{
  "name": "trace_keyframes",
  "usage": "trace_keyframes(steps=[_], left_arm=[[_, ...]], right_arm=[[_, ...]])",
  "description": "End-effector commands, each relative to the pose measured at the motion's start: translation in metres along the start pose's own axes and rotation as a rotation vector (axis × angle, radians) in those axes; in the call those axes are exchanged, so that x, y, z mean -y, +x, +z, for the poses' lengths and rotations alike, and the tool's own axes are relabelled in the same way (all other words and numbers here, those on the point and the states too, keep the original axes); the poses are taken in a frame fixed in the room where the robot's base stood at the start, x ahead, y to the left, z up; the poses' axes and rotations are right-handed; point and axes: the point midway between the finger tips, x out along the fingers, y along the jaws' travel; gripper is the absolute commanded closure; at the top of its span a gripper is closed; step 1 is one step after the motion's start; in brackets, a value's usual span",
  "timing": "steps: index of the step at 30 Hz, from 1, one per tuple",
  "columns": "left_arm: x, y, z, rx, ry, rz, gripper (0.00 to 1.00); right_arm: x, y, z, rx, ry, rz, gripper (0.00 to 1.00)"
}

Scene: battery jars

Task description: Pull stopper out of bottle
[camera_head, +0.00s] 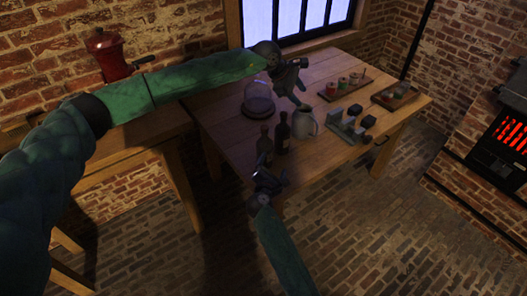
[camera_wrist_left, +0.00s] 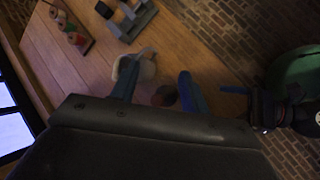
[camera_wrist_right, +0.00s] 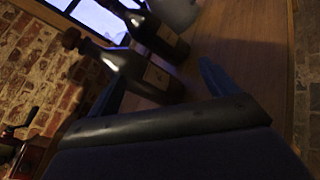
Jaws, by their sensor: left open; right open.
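Two dark bottles stand side by side near the table's front edge: a left bottle (camera_head: 264,145) and a right bottle (camera_head: 282,133). In the right wrist view the nearer bottle (camera_wrist_right: 140,72) has a brownish stopper (camera_wrist_right: 72,38) at its mouth; the other bottle (camera_wrist_right: 160,36) is behind it, its top cut off by the frame. My right gripper (camera_head: 268,178) is open, in front of and below the bottles, touching neither. My left gripper (camera_head: 300,102) is open and empty above the jug (camera_head: 304,125). The jug also shows beyond its fingers in the left wrist view (camera_wrist_left: 145,68).
A glass dome (camera_head: 258,98) stands behind the bottles. A grey block holder (camera_head: 348,130) is right of the jug, with trays of small coloured items (camera_head: 342,88) farther back. A red grinder (camera_head: 107,52) is at the far left. Bare tabletop (camera_head: 225,125) lies left of the bottles.

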Motion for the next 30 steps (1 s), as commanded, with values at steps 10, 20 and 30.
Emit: trace_keyframes(steps=[10, 20, 30], left_arm=[[0.055, -0.025, -0.081, -0.347, 0.320, -0.386, 0.55], [0.073, -0.038, -0.092, -0.362, 0.477, -0.544, 0.55], [0.073, -0.038, -0.091, -0.358, 0.485, -0.544, 0.55]], right_arm=[[-0.031, -0.002, -0.008, 0.029, -0.454, 0.184, 0.15], [-0.039, -0.004, -0.012, 0.043, -0.669, 0.230, 0.15], [-0.046, 0.029, -0.012, 0.045, -0.679, 0.228, 0.15]])
